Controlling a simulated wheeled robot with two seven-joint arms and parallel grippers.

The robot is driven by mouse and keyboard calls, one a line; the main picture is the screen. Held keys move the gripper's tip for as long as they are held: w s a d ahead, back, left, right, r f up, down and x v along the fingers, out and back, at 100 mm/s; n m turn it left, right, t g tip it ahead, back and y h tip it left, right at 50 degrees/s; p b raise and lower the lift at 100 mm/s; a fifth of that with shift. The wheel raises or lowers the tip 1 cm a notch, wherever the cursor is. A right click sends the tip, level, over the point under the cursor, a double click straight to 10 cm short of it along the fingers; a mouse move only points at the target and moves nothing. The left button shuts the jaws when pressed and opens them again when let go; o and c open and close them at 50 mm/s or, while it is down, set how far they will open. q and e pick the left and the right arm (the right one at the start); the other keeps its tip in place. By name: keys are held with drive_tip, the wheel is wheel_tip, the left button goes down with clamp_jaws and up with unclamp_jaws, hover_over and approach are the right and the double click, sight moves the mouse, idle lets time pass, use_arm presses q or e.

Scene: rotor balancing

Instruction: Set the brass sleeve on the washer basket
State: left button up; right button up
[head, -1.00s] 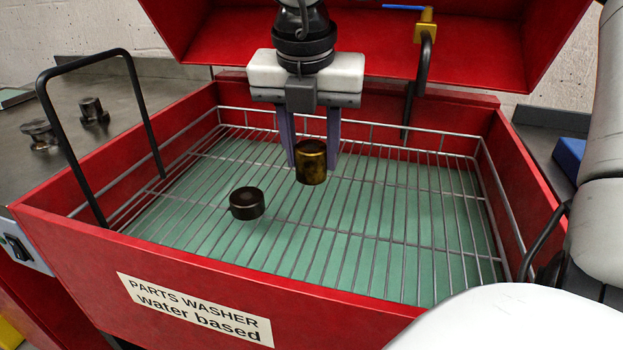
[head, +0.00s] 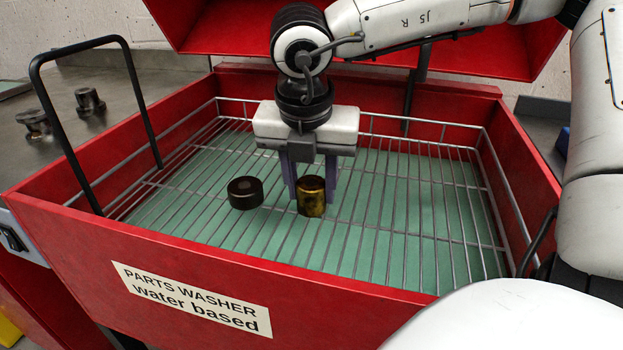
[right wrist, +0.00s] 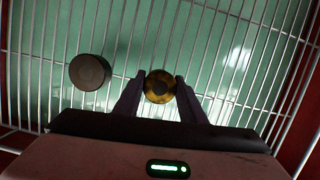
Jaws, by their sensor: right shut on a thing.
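The brass sleeve (head: 311,197) is a short upright cylinder with dark stains and a dark top opening. My right gripper (head: 309,192) comes down from above with its fingers on both sides of the sleeve, shut on it. In the right wrist view the sleeve (right wrist: 159,86) shows between the two fingertips (right wrist: 157,90). The washer basket (head: 400,237) is a wire grid inside the red parts washer. The sleeve is at or just above the wires; I cannot tell whether it touches them. My left gripper is not in view.
A dark round part (head: 245,192) stands on the basket just left of the sleeve, with a small gap. A wire rail and red washer walls (head: 120,245) surround the basket. A black handle (head: 85,70) rises at the left. The grid's right side is clear.

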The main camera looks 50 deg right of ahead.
drive_tip(key=o, duration=1.4)
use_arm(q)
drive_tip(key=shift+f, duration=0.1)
use_arm(e)
drive_tip(key=shift+r+p, duration=0.1)
drive_tip(key=shift+p, duration=0.25)
drive_tip(key=shift+r, duration=0.3)
use_arm(q)
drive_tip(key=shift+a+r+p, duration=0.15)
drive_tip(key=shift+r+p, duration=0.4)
drive_tip(key=shift+p, duration=0.45)
use_arm(e)
drive_tip(key=v, duration=1.1)
drive_tip(key=shift+a+r, duration=0.1)
drive_tip(key=shift+r, duration=0.1)
